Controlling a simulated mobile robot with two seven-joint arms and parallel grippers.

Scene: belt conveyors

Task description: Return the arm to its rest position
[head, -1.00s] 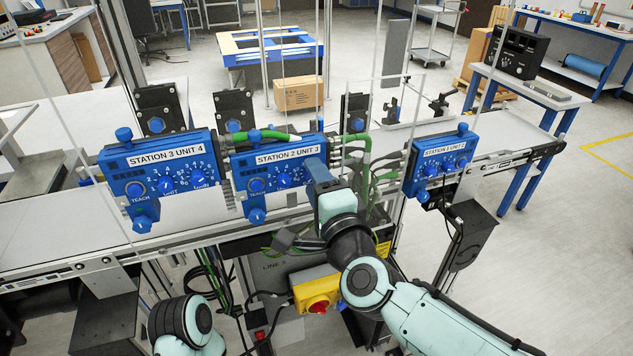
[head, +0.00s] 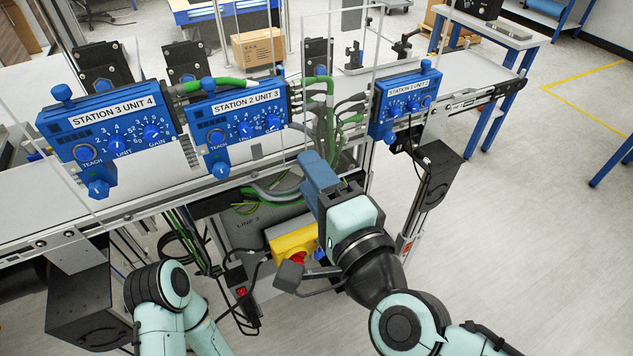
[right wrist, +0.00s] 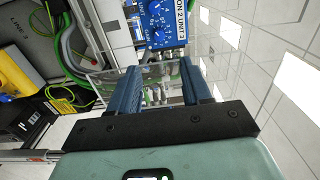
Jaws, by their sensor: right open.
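My right gripper (head: 316,170) shows in the middle of the head view, in front of the conveyor and below the Station 2 Unit 3 box. In the right wrist view its two blue fingers (right wrist: 166,85) stand apart with nothing between them. The Station 2 Unit 3 box (head: 240,116) is blue with knobs; it also shows beyond the fingers in the right wrist view (right wrist: 160,22). The gripper is apart from it. Part of my left arm shows at the lower left of the head view, but its gripper is out of view.
The Station 3 Unit 4 box (head: 112,128) and Station 1 Unit 2 box (head: 404,103) stand along the conveyor. Green cables (head: 325,100) hang between boxes. A yellow switch box (head: 294,241) with a red knob is close to my right gripper. Open floor lies at the right.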

